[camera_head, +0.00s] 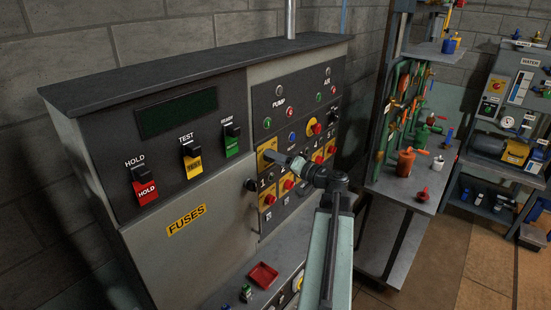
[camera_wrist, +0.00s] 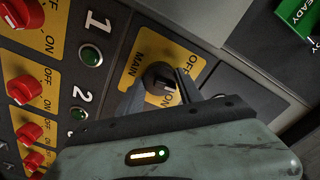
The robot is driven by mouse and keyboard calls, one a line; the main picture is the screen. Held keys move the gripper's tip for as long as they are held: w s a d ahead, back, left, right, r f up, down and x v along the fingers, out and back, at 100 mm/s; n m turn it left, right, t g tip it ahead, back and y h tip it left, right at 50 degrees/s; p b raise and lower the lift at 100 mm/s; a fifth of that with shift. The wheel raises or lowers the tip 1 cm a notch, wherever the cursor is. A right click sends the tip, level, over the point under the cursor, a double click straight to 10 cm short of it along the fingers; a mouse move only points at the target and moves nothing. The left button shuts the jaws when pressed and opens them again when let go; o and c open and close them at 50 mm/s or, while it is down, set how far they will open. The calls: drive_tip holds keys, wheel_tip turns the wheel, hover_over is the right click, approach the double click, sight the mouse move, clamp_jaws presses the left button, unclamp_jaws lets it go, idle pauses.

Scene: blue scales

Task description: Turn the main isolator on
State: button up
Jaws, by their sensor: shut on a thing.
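The main isolator is a black rotary knob (camera_wrist: 158,74) on a yellow plate (camera_wrist: 131,77) marked MAIN, OFF and ON in the wrist view. My gripper (camera_wrist: 160,92) has one finger on each side of the knob and is shut on it. The exact angle of the knob is hard to tell, as the fingers partly cover it. In the head view the yellow plate (camera_head: 265,146) is on the dark right half of the panel, and my gripper (camera_head: 272,157) reaches it from the right and hides the knob.
Red knobs on yellow plates (camera_wrist: 24,88) and green buttons 1 (camera_wrist: 90,56) and 2 (camera_wrist: 79,112) lie to the left in the wrist view. HOLD (camera_head: 145,188), TEST and READY switches sit left on the cabinet.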

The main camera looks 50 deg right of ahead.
drive_tip(key=m, duration=0.5)
drive_tip(key=shift+f+m, duration=0.1)
drive_tip(key=shift+m, duration=2.4)
drive_tip(key=o, duration=1.4)
drive_tip(key=shift+s, duration=0.1)
drive_tip(key=s, duration=0.7)
drive_tip(key=shift+s+d, duration=0.3)
drive_tip(key=shift+d, duration=0.05)
